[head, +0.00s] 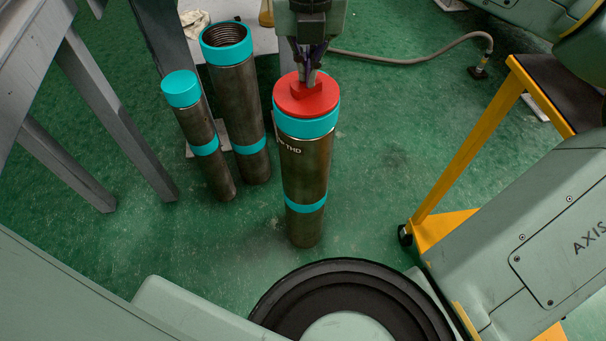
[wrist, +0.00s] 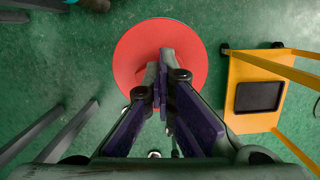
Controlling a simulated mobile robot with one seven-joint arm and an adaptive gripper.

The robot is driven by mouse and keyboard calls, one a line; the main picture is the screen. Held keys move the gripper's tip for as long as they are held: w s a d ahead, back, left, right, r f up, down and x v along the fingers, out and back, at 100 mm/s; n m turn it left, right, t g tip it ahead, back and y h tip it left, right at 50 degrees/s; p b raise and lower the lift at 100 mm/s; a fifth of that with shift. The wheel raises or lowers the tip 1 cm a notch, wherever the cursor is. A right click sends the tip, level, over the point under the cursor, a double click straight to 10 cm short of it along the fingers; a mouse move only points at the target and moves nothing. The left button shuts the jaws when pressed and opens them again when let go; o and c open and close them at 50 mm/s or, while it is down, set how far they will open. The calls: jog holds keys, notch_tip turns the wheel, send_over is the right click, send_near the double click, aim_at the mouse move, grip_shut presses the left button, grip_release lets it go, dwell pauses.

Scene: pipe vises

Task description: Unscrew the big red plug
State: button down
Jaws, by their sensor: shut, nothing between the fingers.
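The big red plug (head: 322,103) is a round red disc seated in the cyan top collar (head: 306,126) of an upright dark steel pipe (head: 305,180). A raised red part shows at its centre, beside my fingertips. My gripper (head: 309,80) points down over the plug, its fingers closed together. In the wrist view the red plug (wrist: 140,60) lies behind the closed fingers (wrist: 161,92). I cannot tell whether the fingertips touch the plug.
A pipe with an open threaded cyan collar (head: 228,56) and a thinner pipe with a cyan cap (head: 181,90) stand to the left. A yellow wheeled stand (head: 470,140) is on the right. A grey hose (head: 410,58) lies behind. Green floor shows between the pipe and the stand.

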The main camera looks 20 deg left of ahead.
jog(key=n+g+p, duration=0.1)
jog(key=n, duration=0.5)
jog(key=shift+y, duration=0.4)
